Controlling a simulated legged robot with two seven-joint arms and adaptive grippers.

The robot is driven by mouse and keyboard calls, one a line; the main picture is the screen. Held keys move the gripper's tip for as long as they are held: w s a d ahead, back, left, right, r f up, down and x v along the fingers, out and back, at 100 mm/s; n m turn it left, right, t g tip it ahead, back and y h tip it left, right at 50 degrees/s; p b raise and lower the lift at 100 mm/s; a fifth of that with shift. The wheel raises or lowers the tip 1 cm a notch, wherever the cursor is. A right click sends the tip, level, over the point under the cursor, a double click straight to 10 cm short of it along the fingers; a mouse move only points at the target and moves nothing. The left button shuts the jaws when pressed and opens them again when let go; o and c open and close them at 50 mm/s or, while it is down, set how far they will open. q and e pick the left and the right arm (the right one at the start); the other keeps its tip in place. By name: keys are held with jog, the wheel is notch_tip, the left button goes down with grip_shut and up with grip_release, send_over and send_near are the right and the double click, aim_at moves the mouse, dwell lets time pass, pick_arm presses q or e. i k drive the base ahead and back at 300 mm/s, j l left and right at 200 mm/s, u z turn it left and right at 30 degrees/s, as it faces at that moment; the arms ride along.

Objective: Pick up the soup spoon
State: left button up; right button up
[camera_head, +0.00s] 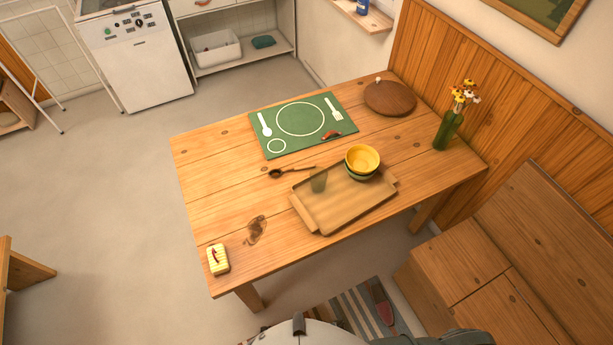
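A dark brown spoon (289,172), which looks like the soup spoon, lies flat on the wooden table (210,180). Its round bowl points left and its thin handle runs right, close to the back edge of the tray. A white spoon shape and a fork shape show flat on the green placemat (273,118) behind it; they look printed. Neither of my grippers is in view. Only part of my own body shows at the bottom edge.
A yellow striped block (218,260) sits at the table's near left corner. A round board (390,97) and flower vase (448,130) stand right. The table left of the spoon is clear.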

aim_at(274, 172)
jog(key=i+l+u, duration=0.1)
jog(key=l+u, duration=0.45)
jog(key=u, duration=0.2)
jog(key=l+u, duration=0.4)
jog(key=i+j, duration=0.05)
